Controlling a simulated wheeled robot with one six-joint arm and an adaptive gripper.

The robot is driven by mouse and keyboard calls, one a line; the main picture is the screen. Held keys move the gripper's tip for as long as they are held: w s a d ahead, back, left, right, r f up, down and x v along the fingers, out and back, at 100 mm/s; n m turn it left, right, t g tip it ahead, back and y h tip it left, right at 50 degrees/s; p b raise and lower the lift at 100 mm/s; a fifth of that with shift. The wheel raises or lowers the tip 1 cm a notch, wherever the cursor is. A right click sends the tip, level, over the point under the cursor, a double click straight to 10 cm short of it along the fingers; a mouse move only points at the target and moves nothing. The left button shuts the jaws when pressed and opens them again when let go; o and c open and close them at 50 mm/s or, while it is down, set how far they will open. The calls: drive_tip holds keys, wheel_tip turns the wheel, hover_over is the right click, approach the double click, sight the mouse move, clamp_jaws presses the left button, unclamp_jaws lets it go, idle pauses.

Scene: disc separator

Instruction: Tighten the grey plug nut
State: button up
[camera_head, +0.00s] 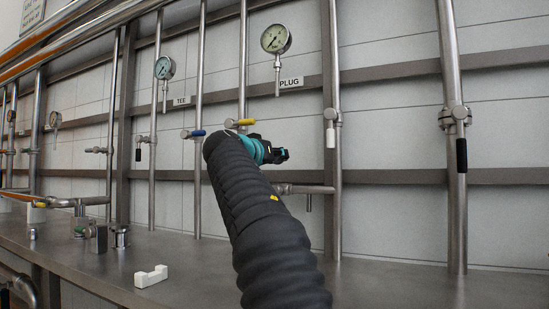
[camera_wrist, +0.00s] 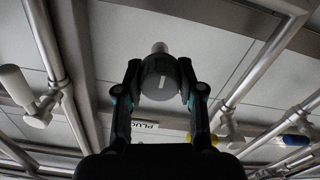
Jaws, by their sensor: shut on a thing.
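The grey plug nut (camera_wrist: 160,80) shows in the wrist view as a dark grey round cap with a pale line on its face. A short light pipe end (camera_wrist: 159,47) stands out beyond it. My gripper (camera_wrist: 160,84) is shut on the nut, with one black finger on each side. In the head view my gripper (camera_head: 281,155) is at the end of my black-sleeved arm, in front of the wall below the PLUG label (camera_head: 291,82). I cannot make out the nut in the head view.
A yellow-handled valve (camera_head: 244,122) and a blue-handled valve (camera_head: 194,134) are close to my gripper. Upright pipes (camera_head: 335,200) stand on both sides. A pressure gauge (camera_head: 276,39) hangs above. A white notched block (camera_head: 151,276) lies on the steel bench (camera_head: 190,262).

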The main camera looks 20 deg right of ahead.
drive_tip(key=shift+m, duration=0.3)
drive_tip(key=shift+f, duration=0.1)
drive_tip(key=o, duration=1.2)
drive_tip(key=shift+c, duration=0.2)
drive_tip(key=v, duration=1.2)
